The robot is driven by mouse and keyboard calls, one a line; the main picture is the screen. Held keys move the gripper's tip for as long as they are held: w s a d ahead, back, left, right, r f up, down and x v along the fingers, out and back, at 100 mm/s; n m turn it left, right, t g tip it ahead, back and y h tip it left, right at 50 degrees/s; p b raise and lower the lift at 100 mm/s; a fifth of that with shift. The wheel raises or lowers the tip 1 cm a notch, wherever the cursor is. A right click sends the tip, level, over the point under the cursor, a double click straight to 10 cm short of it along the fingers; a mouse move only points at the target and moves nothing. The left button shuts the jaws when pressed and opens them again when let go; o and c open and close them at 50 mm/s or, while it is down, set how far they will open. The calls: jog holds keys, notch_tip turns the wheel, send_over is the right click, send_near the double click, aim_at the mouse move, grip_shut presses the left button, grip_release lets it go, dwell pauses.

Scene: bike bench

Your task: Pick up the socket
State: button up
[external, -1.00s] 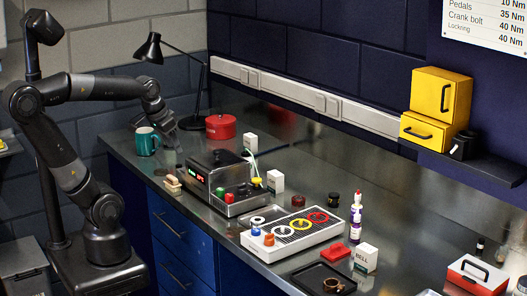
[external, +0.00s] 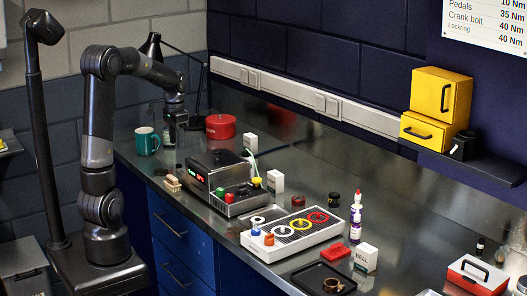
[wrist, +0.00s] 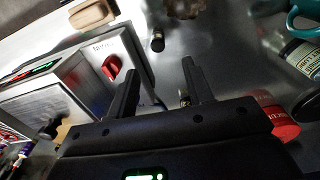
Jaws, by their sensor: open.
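A small dark cylinder (wrist: 157,40), which looks like the socket, stands on the metal bench in the wrist view, just beyond my fingertips and roughly in line with the gap between them. My gripper (wrist: 160,66) is open, with nothing between the fingertips. In the external view my arm reaches down over the far left end of the bench; the socket is too small to make out there.
The metal box with a red knob (wrist: 112,66) stands close on the left. A wooden-backed brush (wrist: 92,15), a teal mug (external: 147,141), a labelled jar (wrist: 301,55) and a red pot (external: 220,127) are around. A black lamp (external: 152,46) stands behind.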

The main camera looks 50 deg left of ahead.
aim_at(179, 165)
jog(key=f, duration=0.9)
jog(key=shift+d+f, duration=0.2)
jog(key=shift+f, duration=0.1)
grip_shut()
